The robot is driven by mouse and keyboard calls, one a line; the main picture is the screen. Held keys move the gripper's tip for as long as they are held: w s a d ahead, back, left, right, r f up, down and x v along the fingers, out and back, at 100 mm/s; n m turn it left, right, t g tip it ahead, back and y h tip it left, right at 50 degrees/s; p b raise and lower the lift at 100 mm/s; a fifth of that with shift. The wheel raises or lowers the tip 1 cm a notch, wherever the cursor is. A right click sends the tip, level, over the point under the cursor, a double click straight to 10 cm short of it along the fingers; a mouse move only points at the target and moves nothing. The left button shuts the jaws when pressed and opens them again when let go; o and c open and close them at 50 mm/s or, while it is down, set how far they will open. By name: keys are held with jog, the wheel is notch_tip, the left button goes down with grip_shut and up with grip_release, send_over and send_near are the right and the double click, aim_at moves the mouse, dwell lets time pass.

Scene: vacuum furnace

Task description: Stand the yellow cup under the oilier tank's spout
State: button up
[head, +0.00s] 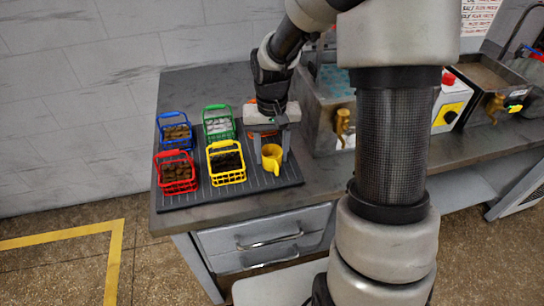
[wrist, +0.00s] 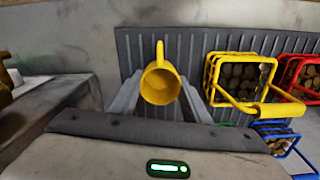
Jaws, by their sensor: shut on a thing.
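The yellow cup (head: 271,157) is at the right end of the black ribbed mat, next to the yellow basket. My gripper (head: 270,150) is over it, pointing down, with a finger on either side. In the wrist view the cup (wrist: 160,84) sits between the two fingertips (wrist: 160,92), its handle toward the top of the picture. My gripper is shut on the cup. I cannot tell whether the cup touches the mat. Two metal tanks stand on the bench, a nearer one (head: 318,100) with a brass spout (head: 342,122) and a farther one (head: 480,72) with a brass spout (head: 494,104).
Baskets in yellow (head: 226,178), red (head: 178,188), blue (head: 174,142) and green (head: 218,134) stand on the mat (head: 205,196); an orange one is partly hidden behind my gripper. A control box (head: 450,104) with a red button stands between the tanks. My arm hides part of the bench.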

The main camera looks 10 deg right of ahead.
aim_at(273, 155)
jog(key=shift+r, duration=0.1)
notch_tip(273, 155, up, 10)
jog(key=p, duration=0.4)
jog(key=shift+r, duration=0.15)
jog(key=s+n+p, duration=0.1)
jog(key=p, duration=0.4)
jog(key=shift+p, duration=0.4)
jog(key=shift+s+f+n+p, duration=0.35)
jog(key=shift+f+p, duration=0.3)
jog(key=shift+p, duration=0.25)
jog(key=shift+f, duration=0.1)
jog(key=shift+w+a, duration=0.1)
